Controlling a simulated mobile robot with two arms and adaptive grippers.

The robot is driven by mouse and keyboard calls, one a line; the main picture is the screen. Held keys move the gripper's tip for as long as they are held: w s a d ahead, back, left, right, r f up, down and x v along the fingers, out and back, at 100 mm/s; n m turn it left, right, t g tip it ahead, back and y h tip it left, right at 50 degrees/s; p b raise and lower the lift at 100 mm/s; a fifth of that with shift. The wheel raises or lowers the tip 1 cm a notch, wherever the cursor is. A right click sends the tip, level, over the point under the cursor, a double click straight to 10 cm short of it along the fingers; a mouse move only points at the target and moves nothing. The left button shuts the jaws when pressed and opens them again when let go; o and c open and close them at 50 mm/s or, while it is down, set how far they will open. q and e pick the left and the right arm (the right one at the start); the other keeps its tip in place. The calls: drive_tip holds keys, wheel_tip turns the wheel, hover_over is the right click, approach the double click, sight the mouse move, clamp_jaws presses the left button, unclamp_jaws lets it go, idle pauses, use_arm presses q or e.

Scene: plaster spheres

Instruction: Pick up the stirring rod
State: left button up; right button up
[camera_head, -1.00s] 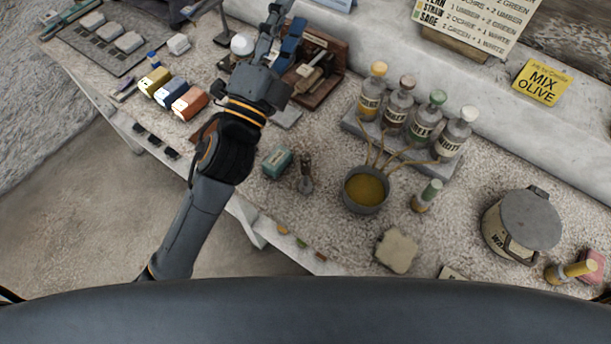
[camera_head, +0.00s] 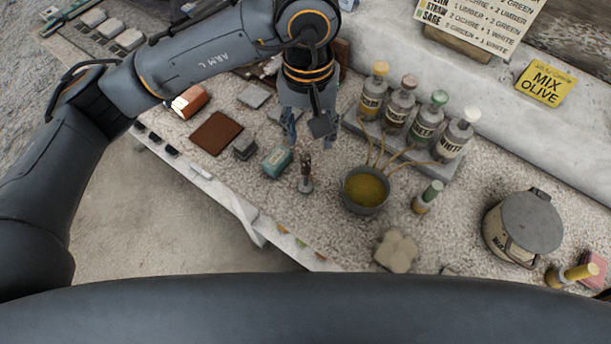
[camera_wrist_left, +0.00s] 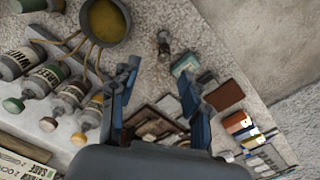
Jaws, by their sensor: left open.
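A small brown-handled piece with a grey, rounded foot (camera_head: 305,172), possibly the stirring rod, stands on the speckled worktop (camera_head: 345,235) between a teal box (camera_head: 277,161) and a grey bowl of olive paint (camera_head: 367,190). It also shows in the left wrist view (camera_wrist_left: 163,46), beyond the fingertips. My left gripper (camera_head: 304,132) is open and empty, pointing toward the worktop just behind this piece in the head view. Its two blue-grey fingers stand apart in the left wrist view (camera_wrist_left: 157,70). My right gripper is not in view.
Capped bottles (camera_head: 423,122) stand on a tray at the back, with thin tubes reaching the bowl. A brown square (camera_head: 216,133) lies at left. The front strip is fairly open.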

sight(306, 159)
use_arm(q)
drive_tip(key=shift+w+a+f, duration=0.15)
drive_tip(key=shift+a+f, duration=0.15)
wheel_tip(306, 159, down, 8)
drive_tip(key=shift+r+p, duration=0.15)
drive_tip(key=shift+p, duration=1)
drive_tip(key=f+p, duration=0.2)
drive_tip(key=f, duration=0.1)
drive_tip(key=f+p, duration=0.1)
drive_tip(key=shift+w+f, duration=0.3)
drive_tip(key=shift+f, duration=0.4)
clamp_jaws()
